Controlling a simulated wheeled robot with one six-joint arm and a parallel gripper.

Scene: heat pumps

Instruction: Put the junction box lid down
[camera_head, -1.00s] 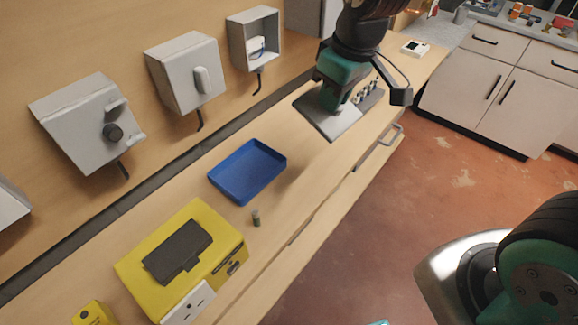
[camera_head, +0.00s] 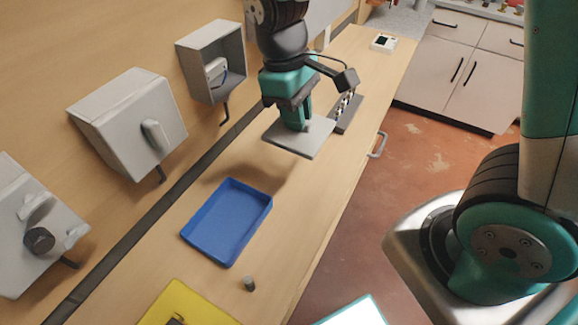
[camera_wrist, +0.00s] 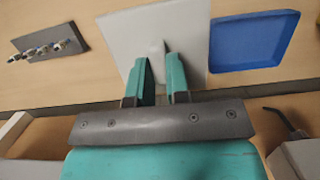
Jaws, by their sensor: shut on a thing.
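The junction box lid (camera_head: 312,141) is a flat light grey plate. My gripper (camera_head: 297,122) is shut on it and holds it roughly level above the wooden bench. In the wrist view the lid (camera_wrist: 128,30) lies beyond the two green fingers (camera_wrist: 160,75), which pinch a small raised part near its middle. The open grey junction box (camera_head: 208,62) is on the wall panel, left of my gripper, with a pale part inside. I cannot tell the exact gap between the lid and the bench.
An empty blue tray (camera_head: 228,222) lies on the bench, in front of the lid. A small grey cylinder (camera_head: 249,284) and a yellow case (camera_head: 188,305) are nearer. A dark rack of small parts (camera_head: 346,108) stands just behind the lid. Bare bench lies right of the tray.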

